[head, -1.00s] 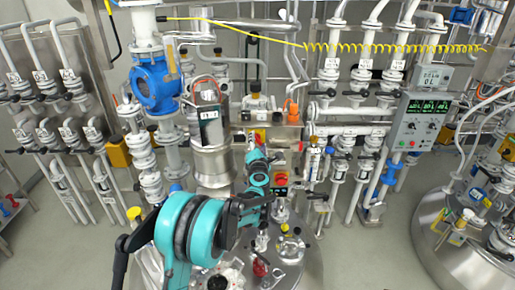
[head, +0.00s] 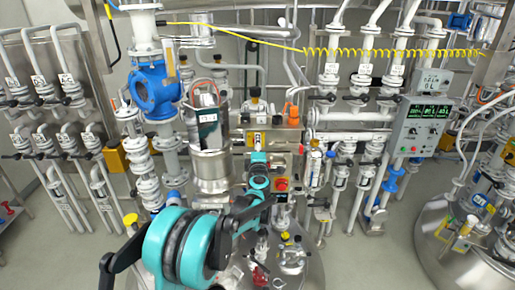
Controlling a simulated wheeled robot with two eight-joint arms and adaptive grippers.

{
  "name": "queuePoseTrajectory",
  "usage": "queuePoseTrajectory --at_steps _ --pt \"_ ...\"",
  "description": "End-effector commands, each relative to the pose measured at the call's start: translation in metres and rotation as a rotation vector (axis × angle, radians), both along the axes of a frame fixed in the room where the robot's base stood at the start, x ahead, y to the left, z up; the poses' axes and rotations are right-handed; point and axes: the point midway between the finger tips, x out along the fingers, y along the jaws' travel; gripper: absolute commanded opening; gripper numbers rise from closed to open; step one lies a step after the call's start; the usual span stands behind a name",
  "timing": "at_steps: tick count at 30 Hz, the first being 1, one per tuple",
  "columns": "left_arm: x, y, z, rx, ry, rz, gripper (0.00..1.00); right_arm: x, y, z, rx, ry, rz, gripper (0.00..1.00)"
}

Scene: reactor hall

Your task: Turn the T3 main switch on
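A red rotary switch on a yellow plate (head: 281,184) sits on a small box on the middle reactor's frame, just right of my arm. I cannot read a T3 label on it. My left arm, teal and black, comes in from the lower left and reaches away toward the frame. Its far end, where my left gripper (head: 257,157) seems to be, is just left of and above the switch. The fingers are too small and too hidden by the arm to show whether they are open or shut. My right gripper is not in view.
A steel reactor lid with glass fittings (head: 292,256) lies below the switch. A grey control box with green displays (head: 420,125) stands at the right. A blue valve (head: 153,90) and white pipes stand at the left. A yellow coiled hose (head: 395,53) crosses above.

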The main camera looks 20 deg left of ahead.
Motion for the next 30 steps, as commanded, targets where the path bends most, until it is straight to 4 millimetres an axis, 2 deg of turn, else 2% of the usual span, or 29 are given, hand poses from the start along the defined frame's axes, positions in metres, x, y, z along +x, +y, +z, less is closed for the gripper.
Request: queuePoseTrajectory --at_steps 14,15,17,26,30 --pt "-0.0003 -0.0015 -0.0010 0.013 0.004 -0.003 0.24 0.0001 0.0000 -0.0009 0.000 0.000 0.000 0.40" --pt "-0.0003 -0.0015 -0.0010 0.013 0.004 -0.003 0.58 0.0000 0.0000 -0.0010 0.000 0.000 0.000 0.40" --pt "-0.0002 -0.0015 -0.0010 0.013 0.004 -0.003 0.74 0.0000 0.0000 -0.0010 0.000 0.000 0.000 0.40" --pt "-0.0004 -0.0007 -0.0005 0.012 0.004 -0.001 0.74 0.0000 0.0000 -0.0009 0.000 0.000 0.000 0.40" --pt "-0.0093 -0.0037 -0.0002 0.012 0.004 -0.002 0.74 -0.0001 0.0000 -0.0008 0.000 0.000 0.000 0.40"
